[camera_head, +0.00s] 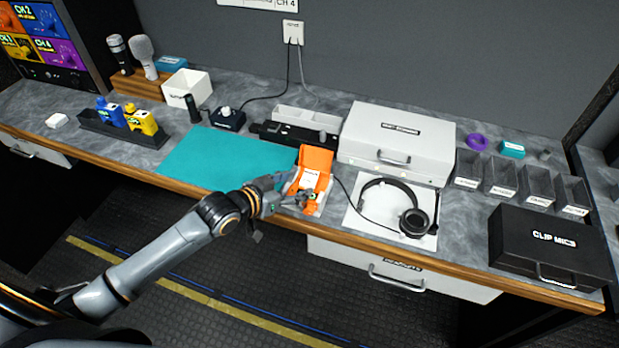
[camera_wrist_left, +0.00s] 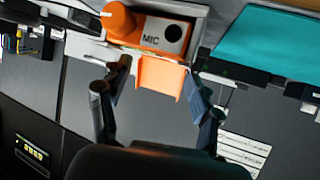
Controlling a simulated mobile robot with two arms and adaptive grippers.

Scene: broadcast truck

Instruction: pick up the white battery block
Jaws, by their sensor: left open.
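An orange mic unit (camera_head: 316,160) marked MIC sits in a pale tray at the front edge of the bench. A white patch (camera_head: 310,178) shows on it; I cannot tell whether this is a block or a label. In the left wrist view the orange unit (camera_wrist_left: 165,35) has an orange flap (camera_wrist_left: 160,76) towards me. My left gripper (camera_head: 297,190) is open at the unit's front, its fingers (camera_wrist_left: 157,85) on either side of the flap, with nothing clearly held. A small white block (camera_head: 57,120) lies at the bench's far left. My right gripper is not in view.
A teal mat (camera_head: 215,158) lies left of the unit. Headphones (camera_head: 400,205) on a white sheet and a white case (camera_head: 395,138) are to its right. A dark charger (camera_head: 122,128) with blue and yellow packs stands near the white block. A black case (camera_head: 550,245) is far right.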

